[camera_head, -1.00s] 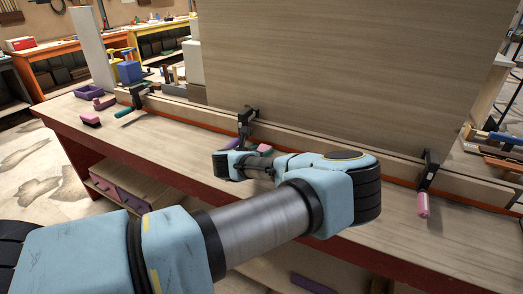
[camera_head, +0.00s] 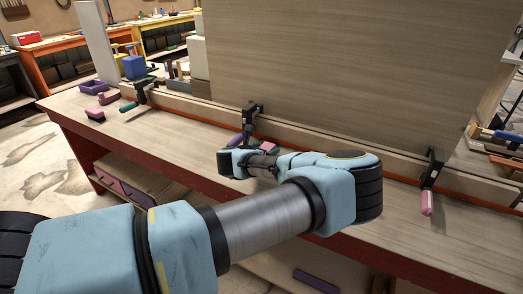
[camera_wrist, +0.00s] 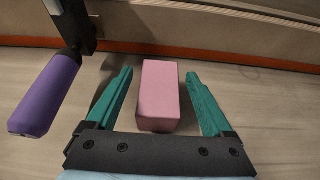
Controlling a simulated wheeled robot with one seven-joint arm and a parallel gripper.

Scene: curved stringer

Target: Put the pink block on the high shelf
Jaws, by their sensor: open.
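The pink block (camera_wrist: 158,90) lies on the bench top in the wrist view, between the two teal fingers of my gripper (camera_wrist: 158,76). The fingers are open, one on each side, with a visible gap to the block. In the head view, a small pink patch of the block (camera_head: 267,146) shows behind my wrist; the rest is hidden. My fingers cannot be made out there. I cannot make out a high shelf for certain in these views.
A clamp with a purple handle (camera_wrist: 46,95) stands just left of my gripper. A tall wooden panel (camera_head: 350,75) rises behind the bench (camera_head: 150,128). Another clamp with a pink handle (camera_head: 427,203) is at the right. A purple tray (camera_head: 93,87) and a pinkish brush-like item (camera_head: 95,113) lie at the left.

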